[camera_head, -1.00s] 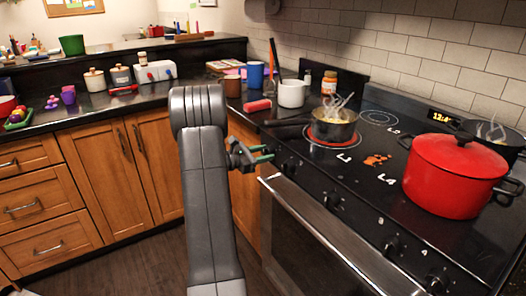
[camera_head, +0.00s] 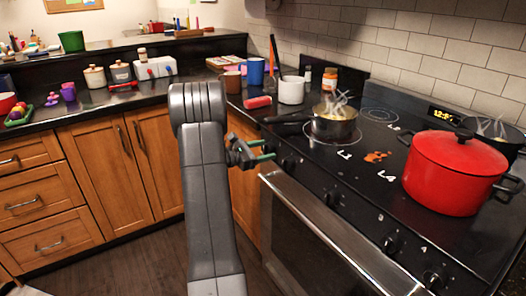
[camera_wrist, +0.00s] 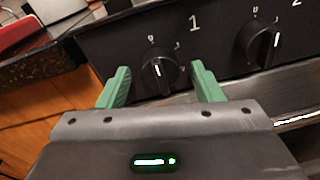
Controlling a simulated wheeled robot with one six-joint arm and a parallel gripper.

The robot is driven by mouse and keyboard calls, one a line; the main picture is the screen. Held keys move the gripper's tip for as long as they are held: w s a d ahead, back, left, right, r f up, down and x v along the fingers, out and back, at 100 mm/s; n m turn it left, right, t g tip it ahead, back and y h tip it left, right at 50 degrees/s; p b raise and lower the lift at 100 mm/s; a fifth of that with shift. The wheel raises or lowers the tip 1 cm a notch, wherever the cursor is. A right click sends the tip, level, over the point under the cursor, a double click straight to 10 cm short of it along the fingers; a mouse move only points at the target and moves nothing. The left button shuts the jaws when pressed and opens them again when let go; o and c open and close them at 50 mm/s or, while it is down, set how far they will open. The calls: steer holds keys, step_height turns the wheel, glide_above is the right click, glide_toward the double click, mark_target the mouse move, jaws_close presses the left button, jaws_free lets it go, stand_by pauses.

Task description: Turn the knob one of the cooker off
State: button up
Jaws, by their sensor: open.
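Knob one (camera_wrist: 160,76) is a black round knob with a white pointer line, below the printed "1" on the cooker's dark front panel. It sits between the two green fingertips of my gripper (camera_wrist: 160,70) in the wrist view, with a gap on each side. My gripper is open. The burner ring (camera_head: 312,138) under the steaming pan (camera_head: 334,127) shows no red glow.
Knob two (camera_wrist: 265,44) is to the right of knob one, above a metal oven handle (camera_head: 335,228). A red pot (camera_head: 445,175) stands on the cooktop near an orange spill (camera_head: 377,156). Wooden cabinets (camera_head: 140,160) are left of the cooker. The floor in front is clear.

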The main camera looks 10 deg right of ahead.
steer(key=v, duration=1.3)
steer(key=shift+a, duration=0.3)
steer(key=shift+s+d, duration=0.1)
steer(key=x, duration=1.3)
steer(key=shift+d, duration=0.3)
steer(key=shift+a, duration=0.15)
